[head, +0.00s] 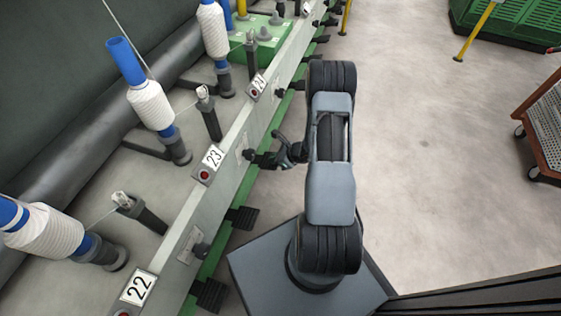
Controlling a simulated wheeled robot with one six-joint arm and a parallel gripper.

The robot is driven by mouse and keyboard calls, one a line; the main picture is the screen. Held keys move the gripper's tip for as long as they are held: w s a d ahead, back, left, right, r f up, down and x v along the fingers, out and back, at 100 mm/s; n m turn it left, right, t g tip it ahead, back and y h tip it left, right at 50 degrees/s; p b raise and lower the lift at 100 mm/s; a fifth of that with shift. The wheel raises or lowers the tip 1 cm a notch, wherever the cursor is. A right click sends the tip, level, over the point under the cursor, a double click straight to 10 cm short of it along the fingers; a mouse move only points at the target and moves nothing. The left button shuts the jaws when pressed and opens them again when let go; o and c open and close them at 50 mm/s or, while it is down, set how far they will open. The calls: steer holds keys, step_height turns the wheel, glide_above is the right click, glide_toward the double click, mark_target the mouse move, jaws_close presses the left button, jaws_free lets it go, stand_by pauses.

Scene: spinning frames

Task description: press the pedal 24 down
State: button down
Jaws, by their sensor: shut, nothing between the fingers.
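The label 24 (257,84) is on the sloped front rail of the spinning frame, beyond the label 23 (213,157). Dark pedals stick out low along the green base; one (297,85) lies just right of the label 24, partly behind my arm. I cannot tell for sure that it is pedal 24. My gripper (268,158) is dark and shut, with nothing in it.
White yarn bobbins (151,105) stand on the frame. The concrete floor (430,150) at the right is clear up to a brown cart (545,120) and a green crate (510,25).

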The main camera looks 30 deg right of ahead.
steer(key=f+b, duration=0.4)
steer(key=shift+s+d+f, duration=0.15)
steer(key=shift+d+f, duration=0.05)
steer(key=shift+f, duration=0.15)
steer(key=s+d+r+p, duration=0.3)
steer(key=s+d, duration=0.1)
steer(key=s, duration=0.1)
steer(key=shift+s+d, duration=0.15)
steer(key=shift+d, duration=0.2)
stand_by(0.7)
stand_by(1.0)
